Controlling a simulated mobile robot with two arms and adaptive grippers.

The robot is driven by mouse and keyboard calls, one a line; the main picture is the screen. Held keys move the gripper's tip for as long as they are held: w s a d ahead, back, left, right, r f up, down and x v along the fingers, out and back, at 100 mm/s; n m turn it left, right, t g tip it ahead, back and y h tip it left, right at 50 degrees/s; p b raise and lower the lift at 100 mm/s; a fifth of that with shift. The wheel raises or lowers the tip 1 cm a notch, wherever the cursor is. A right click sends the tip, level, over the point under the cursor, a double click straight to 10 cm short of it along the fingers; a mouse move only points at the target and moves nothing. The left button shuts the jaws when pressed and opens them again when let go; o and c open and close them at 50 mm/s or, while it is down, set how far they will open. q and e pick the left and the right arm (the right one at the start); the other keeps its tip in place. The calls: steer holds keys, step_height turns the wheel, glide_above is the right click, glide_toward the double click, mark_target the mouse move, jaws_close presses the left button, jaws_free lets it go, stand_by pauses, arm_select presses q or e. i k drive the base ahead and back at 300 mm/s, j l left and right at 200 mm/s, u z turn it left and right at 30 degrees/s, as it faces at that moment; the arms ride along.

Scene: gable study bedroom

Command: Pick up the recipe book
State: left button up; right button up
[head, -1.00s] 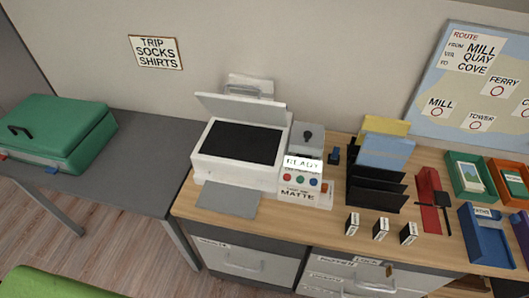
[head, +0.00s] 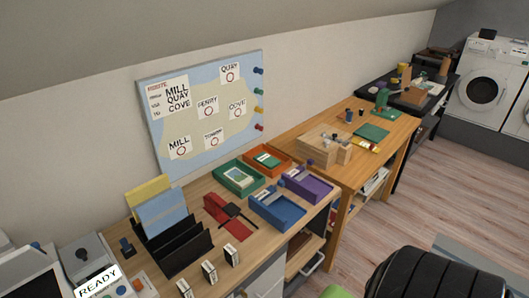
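I cannot make out a thing that is clearly the recipe book in the head view. A flat green item (head: 371,131) lies on the farther wooden table, but it is too small to tell whether it is a book. A yellow folder (head: 150,190) and a light blue folder (head: 162,214) stand in a black rack (head: 186,246) on the nearer desk; no recipe title is readable on them. Neither of my grippers is in view.
The nearer desk holds green (head: 228,184), orange (head: 283,155), blue (head: 275,217) and purple (head: 305,190) trays. A wooden box (head: 318,148) stands on the farther table. A black ribbed rounded thing (head: 435,275) fills the lower right. Floor (head: 440,190) is open beyond it.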

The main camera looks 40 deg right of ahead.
mark_target(267, 160)
steer(key=z, duration=1.45)
steer(key=i+l+u, duration=0.1)
steer(key=l, duration=0.2)
steer(key=i+l, duration=0.25)
steer(key=i+l+u, duration=0.15)
steer(key=l, duration=0.25)
steer(key=i+l+u, duration=0.1)
steer(key=l, duration=0.2)
steer(key=i+l, duration=0.15)
steer(key=l, duration=0.2)
steer(key=i+l+u, duration=0.15)
steer(key=l, duration=0.2)
